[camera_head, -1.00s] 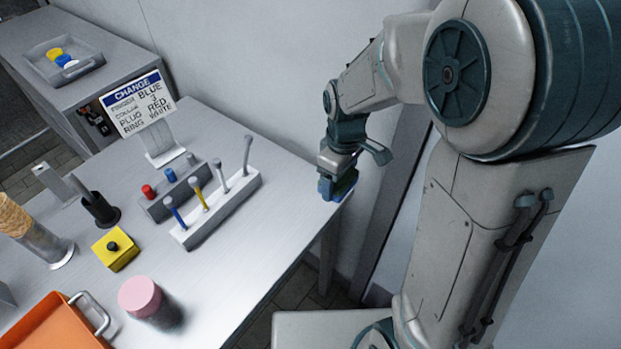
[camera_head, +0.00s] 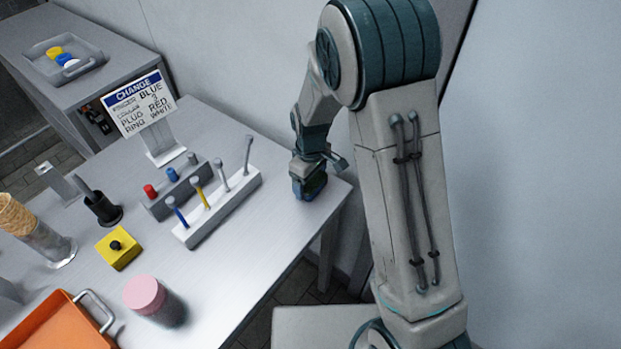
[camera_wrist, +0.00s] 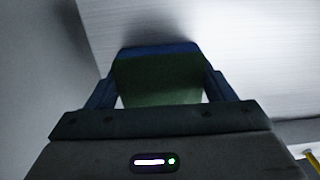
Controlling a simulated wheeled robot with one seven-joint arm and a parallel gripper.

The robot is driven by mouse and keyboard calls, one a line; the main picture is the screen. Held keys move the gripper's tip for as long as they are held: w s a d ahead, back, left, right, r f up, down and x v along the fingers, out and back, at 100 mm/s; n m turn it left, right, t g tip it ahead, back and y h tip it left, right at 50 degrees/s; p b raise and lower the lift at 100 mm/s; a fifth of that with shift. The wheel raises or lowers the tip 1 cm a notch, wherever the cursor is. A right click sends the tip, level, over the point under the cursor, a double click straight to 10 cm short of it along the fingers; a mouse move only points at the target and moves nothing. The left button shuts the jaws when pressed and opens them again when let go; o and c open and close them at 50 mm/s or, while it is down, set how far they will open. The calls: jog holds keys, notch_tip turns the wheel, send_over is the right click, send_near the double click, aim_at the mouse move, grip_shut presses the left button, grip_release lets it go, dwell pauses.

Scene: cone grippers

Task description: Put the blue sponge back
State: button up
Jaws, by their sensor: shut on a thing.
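The blue sponge (camera_head: 313,188) has a green face and is held between the fingers of my gripper (camera_head: 306,184). It also shows in the wrist view (camera_wrist: 158,76), with its blue edge at the far side and a finger on each side. My gripper is shut on it, above the right end of the grey table (camera_head: 262,243). A dark shadow lies on the table beside the sponge in the wrist view. I cannot tell whether the sponge touches the table.
Left of my gripper stands a white rack (camera_head: 222,208) with several upright pegs, and behind it a grey block (camera_head: 165,204) with red and blue plugs. A sign (camera_head: 138,103), yellow button box (camera_head: 118,248), pink-lidded jar (camera_head: 144,293) and orange tray (camera_head: 52,325) stand farther left.

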jog(key=shift+f, duration=0.2)
jog(key=o, duration=1)
jog(key=shift+c, duration=0.2)
notch_tip(320, 180, up, 12)
jog(key=s+d+r+m+t, duration=0.1)
jog(key=s+d+r+m, duration=0.3)
jog(key=s+d, duration=0.3)
jog(key=s+d+r+m+t, duration=0.2)
jog(key=s+d+r+m, duration=0.2)
jog(key=s, duration=0.8)
jog(key=shift+d+r+m, duration=0.4)
jog(key=shift+d+m, duration=0.9)
jog(key=shift+d, duration=0.1)
